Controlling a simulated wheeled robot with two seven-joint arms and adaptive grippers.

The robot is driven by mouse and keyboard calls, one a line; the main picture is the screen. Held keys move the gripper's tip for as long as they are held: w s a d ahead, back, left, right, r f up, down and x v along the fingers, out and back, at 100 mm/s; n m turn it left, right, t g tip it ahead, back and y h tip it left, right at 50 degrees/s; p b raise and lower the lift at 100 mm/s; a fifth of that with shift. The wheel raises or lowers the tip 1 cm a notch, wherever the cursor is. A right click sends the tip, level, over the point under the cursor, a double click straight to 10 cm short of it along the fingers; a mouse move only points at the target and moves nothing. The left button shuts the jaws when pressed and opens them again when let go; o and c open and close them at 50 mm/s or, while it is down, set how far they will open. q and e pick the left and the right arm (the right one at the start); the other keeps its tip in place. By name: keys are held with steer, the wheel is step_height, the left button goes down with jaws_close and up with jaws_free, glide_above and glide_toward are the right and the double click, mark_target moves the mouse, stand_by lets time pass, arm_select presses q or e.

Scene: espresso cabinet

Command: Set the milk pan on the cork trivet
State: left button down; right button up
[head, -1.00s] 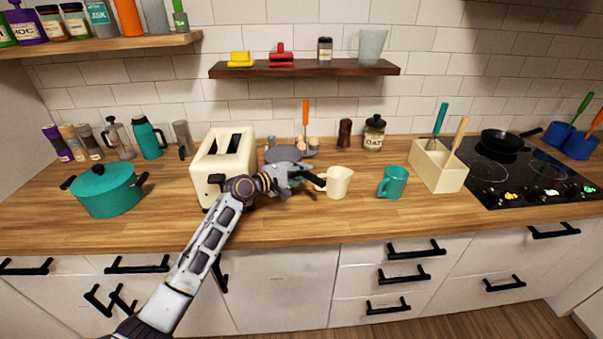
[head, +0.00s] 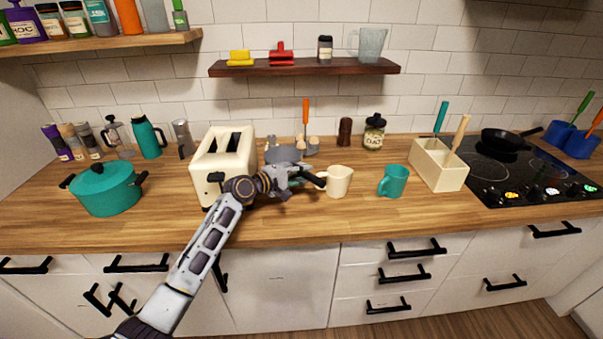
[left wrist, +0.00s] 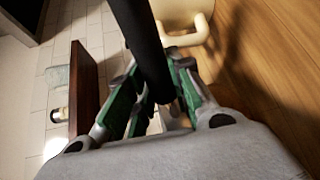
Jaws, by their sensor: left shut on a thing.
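The milk pan (head: 283,155) seems to be the grey vessel behind my left gripper, partly hidden by it. Its dark handle slants out to the right of the gripper, towards the cream mug. My left gripper (head: 298,177) is shut on the handle. In the left wrist view the black handle (left wrist: 146,40) passes between the green-padded fingers (left wrist: 150,95). I cannot tell whether the pan touches the counter. I cannot make out the cork trivet; the pan or my arm may hide it. My right gripper is not in view.
A cream mug (head: 338,181) stands just right of the gripper, with a teal mug (head: 393,181) further right. A cream toaster (head: 222,165) is close on the left. Eggs (head: 313,145) and an orange-handled utensil (head: 306,112) are behind. The counter front (head: 300,225) is clear.

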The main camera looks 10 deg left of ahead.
arm_select(q)
steer(key=shift+f, duration=0.2)
stand_by(0.5)
steer(key=c, duration=1.2)
jaws_free()
steer(key=shift+c, duration=0.2)
steer(key=shift+o, duration=0.3)
steer(key=shift+f, duration=0.1)
